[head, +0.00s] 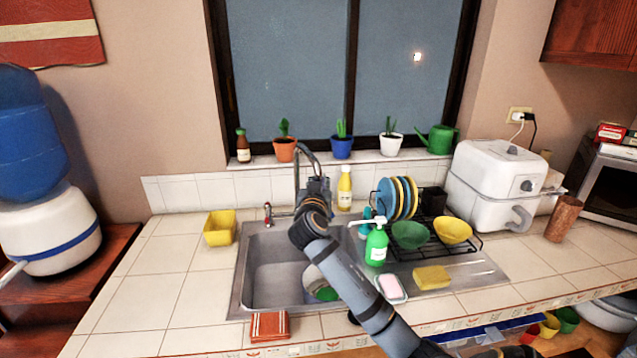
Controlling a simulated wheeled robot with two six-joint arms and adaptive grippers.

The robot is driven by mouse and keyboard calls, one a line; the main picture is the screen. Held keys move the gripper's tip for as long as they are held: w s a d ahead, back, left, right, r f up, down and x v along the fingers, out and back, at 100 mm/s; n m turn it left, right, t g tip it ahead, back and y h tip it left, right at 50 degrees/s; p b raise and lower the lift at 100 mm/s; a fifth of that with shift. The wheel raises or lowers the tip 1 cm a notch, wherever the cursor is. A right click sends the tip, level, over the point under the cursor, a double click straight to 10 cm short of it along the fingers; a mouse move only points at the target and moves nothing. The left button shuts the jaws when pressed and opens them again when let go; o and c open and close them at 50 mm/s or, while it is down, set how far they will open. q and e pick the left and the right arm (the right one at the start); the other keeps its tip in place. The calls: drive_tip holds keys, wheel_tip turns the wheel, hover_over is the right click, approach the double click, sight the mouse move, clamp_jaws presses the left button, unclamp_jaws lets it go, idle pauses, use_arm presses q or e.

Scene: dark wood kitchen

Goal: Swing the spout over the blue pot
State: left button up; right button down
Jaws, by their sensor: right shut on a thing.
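The faucet's tall, thin spout (297,178) rises at the back of the sink. My right arm reaches across the sink from the lower right, and its gripper (314,182) is at the spout, shut on it. The gripper and wrist hide part of the spout, so where its outlet points is hard to tell. The blue pot (342,152) with a green plant stands on the windowsill, behind and to the right of my gripper. My left gripper is not in view.
The steel sink (268,275) holds a partly hidden round dish. A yellow bottle (345,190) stands close right of my gripper. A green soap bottle (376,245) and a dish rack (425,238) are further right. The left counter is mostly clear around a yellow container (219,229).

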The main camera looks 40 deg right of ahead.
drive_tip(key=c, duration=1.6)
unclamp_jaws()
drive_tip(key=shift+s, duration=0.1)
drive_tip(key=o, duration=0.4)
drive_tip(key=shift+s+r, duration=0.15)
drive_tip(key=shift+s, duration=0.05)
drive_tip(key=shift+w, duration=0.15)
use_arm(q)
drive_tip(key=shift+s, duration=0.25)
use_arm(e)
drive_tip(key=v, duration=1.2)
